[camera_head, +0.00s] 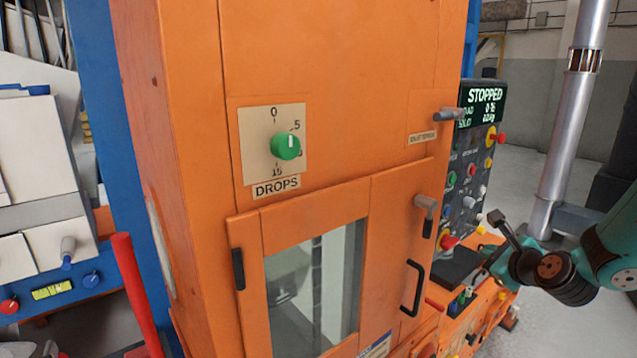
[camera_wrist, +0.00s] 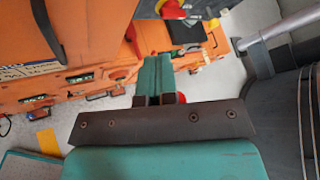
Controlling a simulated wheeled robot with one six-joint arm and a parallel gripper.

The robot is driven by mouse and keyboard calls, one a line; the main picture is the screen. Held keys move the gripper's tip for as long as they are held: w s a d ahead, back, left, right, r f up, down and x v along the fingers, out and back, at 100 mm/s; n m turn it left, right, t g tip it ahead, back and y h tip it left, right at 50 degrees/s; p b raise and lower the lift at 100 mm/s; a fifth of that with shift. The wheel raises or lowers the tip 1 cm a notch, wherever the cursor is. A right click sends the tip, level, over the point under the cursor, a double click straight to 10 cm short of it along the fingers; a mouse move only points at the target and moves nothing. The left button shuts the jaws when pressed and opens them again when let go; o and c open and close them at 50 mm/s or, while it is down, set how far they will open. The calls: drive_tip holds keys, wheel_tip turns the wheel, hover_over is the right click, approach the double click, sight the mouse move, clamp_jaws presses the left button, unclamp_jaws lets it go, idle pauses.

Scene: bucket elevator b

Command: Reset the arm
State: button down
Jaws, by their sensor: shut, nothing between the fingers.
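My arm comes in from the right edge in the head view, teal with dark joints. My gripper (camera_head: 490,263) is near the lower right of the orange machine (camera_head: 340,70), in front of the control panel's lower end. In the wrist view my gripper (camera_wrist: 155,98) is shut and empty, with the machine's orange base beyond it. I cannot tell from the head view how far the fingertips are from the machine.
The control panel (camera_head: 470,165) has a screen reading STOPPED and several buttons and knobs. A door with a window (camera_head: 318,280) and black handle (camera_head: 413,288) faces me. A grey pipe (camera_head: 570,110) stands at right. A red lever (camera_head: 138,293) is at lower left.

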drive_tip(key=s+a+r+n+g+y+b, duration=0.1)
drive_tip(key=s+a+r+n+g+y, duration=0.15)
drive_tip(key=s+a+n, duration=0.5)
drive_tip(key=s+a+r+n+g+y+b, duration=0.1)
drive_tip(key=s+a+r+n+g+y, duration=0.25)
drive_tip(key=a+n, duration=0.7)
drive_tip(key=s+a+n+g+h+b, duration=0.2)
drive_tip(key=s+n+g, duration=0.5)
drive_tip(key=s+n, duration=0.9)
drive_tip(key=s+a+h, duration=0.1)
drive_tip(key=s, duration=0.5)
drive_tip(key=shift+s+a+g, duration=0.15)
drive_tip(key=shift+s+g, duration=0.15)
drive_tip(key=shift+s, duration=0.1)
